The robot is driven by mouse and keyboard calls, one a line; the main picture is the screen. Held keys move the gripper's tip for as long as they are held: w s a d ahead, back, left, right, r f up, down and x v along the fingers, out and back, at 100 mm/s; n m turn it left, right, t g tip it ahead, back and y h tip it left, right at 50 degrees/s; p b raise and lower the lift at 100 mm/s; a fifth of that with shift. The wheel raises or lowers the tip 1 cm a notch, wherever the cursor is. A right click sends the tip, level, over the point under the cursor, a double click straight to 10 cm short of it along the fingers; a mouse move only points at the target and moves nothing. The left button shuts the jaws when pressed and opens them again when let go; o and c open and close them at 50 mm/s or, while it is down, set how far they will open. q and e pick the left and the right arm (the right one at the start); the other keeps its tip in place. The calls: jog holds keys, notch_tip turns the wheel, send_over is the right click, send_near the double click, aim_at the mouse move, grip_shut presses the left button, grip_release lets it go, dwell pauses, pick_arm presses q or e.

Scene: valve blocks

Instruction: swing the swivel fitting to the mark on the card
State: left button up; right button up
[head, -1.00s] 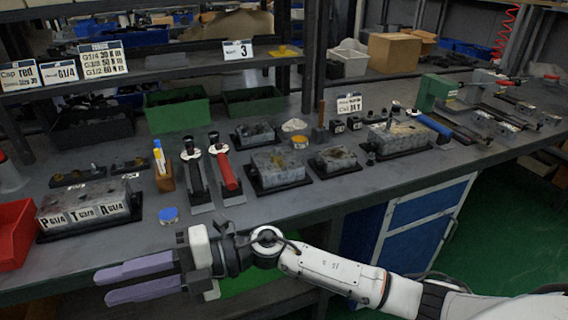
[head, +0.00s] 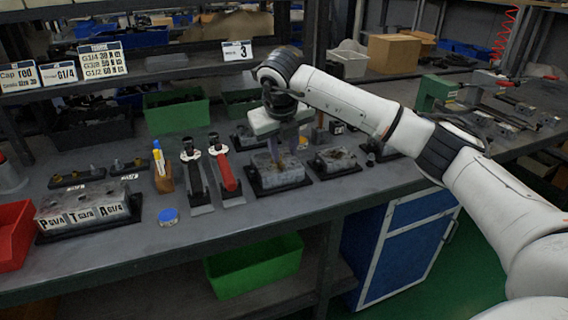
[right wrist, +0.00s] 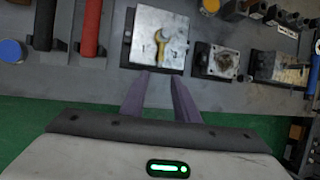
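The swivel fitting, a yellow bent piece (right wrist: 162,42), sits on top of a grey metal block (right wrist: 147,22) in the right wrist view. Small dark marks flank it on the block's top, too blurred to read surely. In the head view the same block (head: 264,172) stands on a dark base at mid-bench. My right gripper (head: 281,160) is over the block, pointing down. In the wrist view its two purple fingers (right wrist: 158,76) are apart with nothing between them, short of the fitting. A white card (head: 237,51) on the shelf edge reads 3. My left gripper is out of view.
Red-handled (head: 226,176) and black-handled (head: 195,178) tools lie left of the block. Another block (head: 335,160) stands close on its right. A labelled P-T-A block (head: 85,208) and blue cap (head: 168,216) are farther left. The front bench strip is clear.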

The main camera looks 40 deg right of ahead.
aim_at(285, 168)
jog(key=x, duration=0.6)
jog(key=shift+w+f, duration=0.15)
jog(key=shift+f, duration=0.25)
grip_shut()
